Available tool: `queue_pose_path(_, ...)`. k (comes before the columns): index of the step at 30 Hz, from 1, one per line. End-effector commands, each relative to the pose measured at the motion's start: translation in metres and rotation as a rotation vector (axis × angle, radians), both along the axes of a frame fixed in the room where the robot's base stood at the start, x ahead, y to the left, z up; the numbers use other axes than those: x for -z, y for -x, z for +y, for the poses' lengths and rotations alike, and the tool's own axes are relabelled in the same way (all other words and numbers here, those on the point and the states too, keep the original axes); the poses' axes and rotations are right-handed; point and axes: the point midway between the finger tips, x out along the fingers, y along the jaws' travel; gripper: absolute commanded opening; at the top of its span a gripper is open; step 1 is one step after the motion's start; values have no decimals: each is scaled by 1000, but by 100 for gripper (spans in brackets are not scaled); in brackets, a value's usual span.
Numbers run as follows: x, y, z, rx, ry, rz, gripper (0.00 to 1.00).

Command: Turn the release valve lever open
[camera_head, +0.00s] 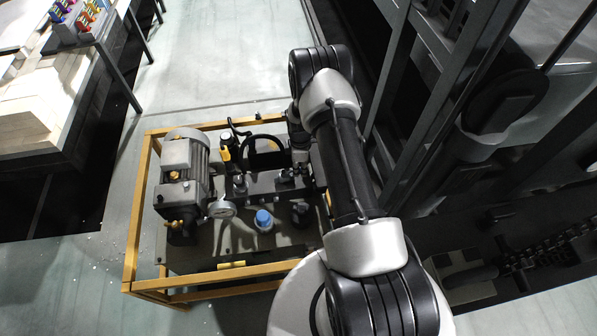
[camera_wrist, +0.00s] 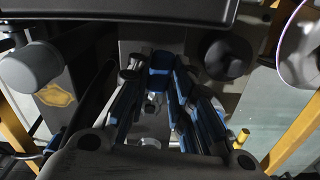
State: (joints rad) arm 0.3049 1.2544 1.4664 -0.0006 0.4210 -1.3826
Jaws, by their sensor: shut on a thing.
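The hydraulic unit (camera_head: 240,240) stands in a yellow frame, with a motor, a gauge and valve parts on top. My gripper (camera_wrist: 157,82) points at the valve parts, its dark, blue-edged fingers reaching in from below in the wrist view. The fingers are closed about a small blue-sided piece (camera_wrist: 159,62), which looks like the release valve lever's grip. The fingers hide most of the lever, so its angle cannot be told. In the head view, my wrist is over the right of the unit and the fingertips cannot be made out.
A grey motor (camera_head: 186,165) and a round gauge (camera_head: 222,208) are left of the valves. A blue cap (camera_head: 263,219) is in front. Yellow rails (camera_head: 139,210) frame the unit. Dark steelwork (camera_head: 440,110) stands close on the right. The floor behind is clear.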

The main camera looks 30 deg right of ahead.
Motion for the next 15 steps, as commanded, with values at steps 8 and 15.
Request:
queue_pose_path(8, 0, -8, -3, -131, 0, -1, 0)
queue_pose_path(15, 0, -10, -4, -174, 0, -2, 0)
